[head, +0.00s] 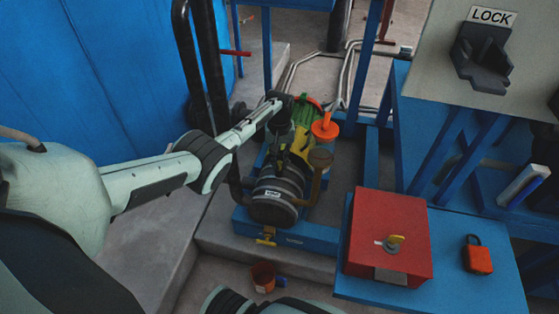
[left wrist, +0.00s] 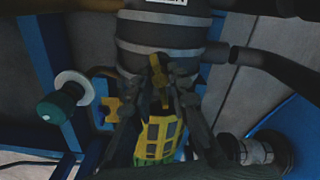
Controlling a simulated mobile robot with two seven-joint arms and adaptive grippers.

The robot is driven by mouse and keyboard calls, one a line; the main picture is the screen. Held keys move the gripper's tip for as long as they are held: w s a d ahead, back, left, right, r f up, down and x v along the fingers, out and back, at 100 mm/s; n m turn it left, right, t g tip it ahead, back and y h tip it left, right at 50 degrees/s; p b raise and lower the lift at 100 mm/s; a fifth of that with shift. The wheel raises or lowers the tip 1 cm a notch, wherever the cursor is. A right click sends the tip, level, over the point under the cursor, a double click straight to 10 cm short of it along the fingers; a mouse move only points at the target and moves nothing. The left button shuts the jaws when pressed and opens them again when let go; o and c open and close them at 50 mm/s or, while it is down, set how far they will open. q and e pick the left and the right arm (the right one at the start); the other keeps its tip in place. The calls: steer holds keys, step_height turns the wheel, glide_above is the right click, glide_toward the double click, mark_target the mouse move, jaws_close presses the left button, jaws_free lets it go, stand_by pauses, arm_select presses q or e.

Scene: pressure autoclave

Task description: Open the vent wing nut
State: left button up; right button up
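The dark banded vessel (head: 278,185) lies on a blue frame, with a white label (head: 272,194) on its near end. A yellow wing-shaped piece (head: 266,236) sits low at the near end, apart from my left gripper. My left gripper (head: 288,152) is above the vessel's rear part, beside a yellow fitting (head: 303,146). In the left wrist view, its dark fingers (left wrist: 160,82) are spread either side of a narrow olive-yellow piece; contact is unclear. A green-yellow part (left wrist: 158,138) lies between them lower down, and a small yellow piece (left wrist: 113,110) at left. My right gripper is out of view.
An orange-topped cylinder (head: 325,128) stands behind the vessel. A small reddish cup (head: 263,277) is on the floor in front.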

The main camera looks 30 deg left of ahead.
mark_target(279, 164)
arm_select(q)
steer(key=o, duration=0.5)
steer(key=shift+c, duration=0.2)
steer(key=shift+r, duration=0.15)
step_height(279, 164, up, 12)
steer(key=shift+f, duration=0.2)
stand_by(0.3)
